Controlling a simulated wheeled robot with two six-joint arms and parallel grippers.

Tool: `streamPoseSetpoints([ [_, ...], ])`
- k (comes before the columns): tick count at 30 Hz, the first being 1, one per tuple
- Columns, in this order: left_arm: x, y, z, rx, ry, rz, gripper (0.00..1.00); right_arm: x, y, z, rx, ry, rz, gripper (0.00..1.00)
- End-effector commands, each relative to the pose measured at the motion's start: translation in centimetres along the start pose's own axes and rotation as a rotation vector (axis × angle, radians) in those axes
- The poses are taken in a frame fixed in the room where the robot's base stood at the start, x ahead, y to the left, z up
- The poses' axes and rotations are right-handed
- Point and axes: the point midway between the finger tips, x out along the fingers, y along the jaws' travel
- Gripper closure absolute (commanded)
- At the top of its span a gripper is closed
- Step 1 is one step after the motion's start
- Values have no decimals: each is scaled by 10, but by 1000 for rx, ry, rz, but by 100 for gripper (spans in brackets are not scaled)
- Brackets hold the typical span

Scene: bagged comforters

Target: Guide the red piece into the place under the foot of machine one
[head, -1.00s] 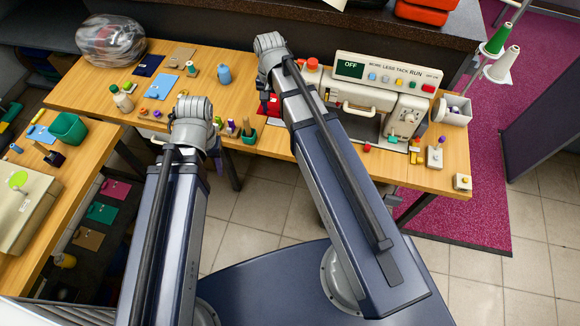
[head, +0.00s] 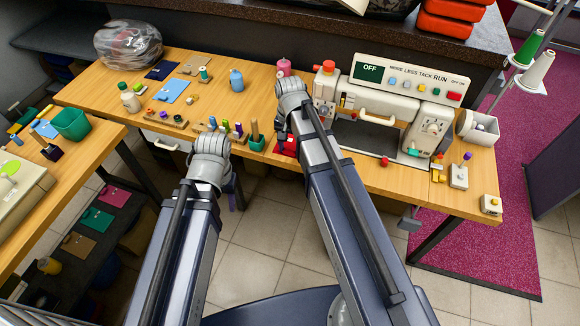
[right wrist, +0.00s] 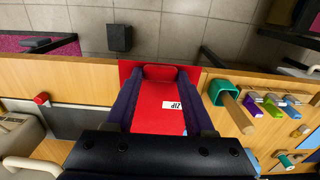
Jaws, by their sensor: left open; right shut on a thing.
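The red piece (right wrist: 158,98) lies between the fingers of my right gripper (right wrist: 158,78) in the right wrist view, with a white ZIP label on it. It reaches past the table's front edge there. In the head view a bit of the red piece (head: 287,146) shows beside my right arm, left of the machine. My right gripper is shut on it. The white machine (head: 388,104), with an OFF display, stands right of it; its grey bed (head: 372,146) is visible, its foot is not clear. My left gripper (head: 211,155) is in front of the table edge, its fingers mostly hidden.
A small red knob (head: 384,162) is at the machine bed's front.

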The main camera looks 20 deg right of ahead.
Motion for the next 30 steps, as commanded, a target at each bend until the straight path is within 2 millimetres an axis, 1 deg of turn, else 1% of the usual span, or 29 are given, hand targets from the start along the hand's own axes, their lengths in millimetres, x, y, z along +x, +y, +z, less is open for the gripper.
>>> streamPoseSetpoints([
  [1,12,1,-1,0,0,0,50,12,0,0,0,0,0,100],
  [5,19,2,-1,1,0,0,50,20,0,0,0,0,0,100],
  [13,53,5,-3,1,0,0,50,53,0,0,0,0,0,100],
  [23,51,5,-3,1,0,0,50,51,0,0,0,1,0,100],
  [30,57,6,-3,1,0,0,50,58,0,0,0,1,0,100],
])
